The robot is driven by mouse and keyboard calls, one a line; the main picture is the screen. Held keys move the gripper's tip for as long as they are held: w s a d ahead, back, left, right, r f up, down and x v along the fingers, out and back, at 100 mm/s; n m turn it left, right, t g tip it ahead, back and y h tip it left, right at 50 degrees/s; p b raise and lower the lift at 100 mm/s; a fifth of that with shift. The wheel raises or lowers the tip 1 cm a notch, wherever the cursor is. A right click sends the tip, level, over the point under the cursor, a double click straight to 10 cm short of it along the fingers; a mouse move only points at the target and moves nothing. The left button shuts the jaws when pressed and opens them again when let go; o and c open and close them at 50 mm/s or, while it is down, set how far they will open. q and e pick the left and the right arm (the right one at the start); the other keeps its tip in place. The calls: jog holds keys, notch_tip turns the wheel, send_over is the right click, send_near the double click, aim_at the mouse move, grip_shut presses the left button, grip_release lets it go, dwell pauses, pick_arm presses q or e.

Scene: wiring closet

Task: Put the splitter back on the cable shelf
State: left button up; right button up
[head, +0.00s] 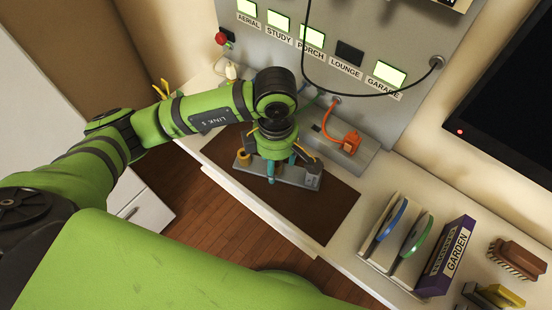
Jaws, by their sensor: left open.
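My left gripper (281,168) points down over the brown mat, open, with its teal fingers at a long grey fitting (299,176). The fitting lies on the mat and has a brass-coloured cylinder at its left end; it may be the splitter, but the gripper covers its middle. I cannot tell whether the fingers touch it. No part is clearly marked as the cable shelf; a pale rack (376,246) with a blue and a green disc-like item stands on the counter at the right. My right gripper is not in view.
The brown mat (325,205) is bare to the right. Behind it, an orange plug (350,143) sits on a grey box (332,136) below the labelled wall panel (340,20). A black cable hangs across the panel. A purple GARDEN box (447,257) and brushes (517,259) stand at right.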

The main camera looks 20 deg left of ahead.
pick_arm(q)
jog(key=shift+r, duration=3.75)
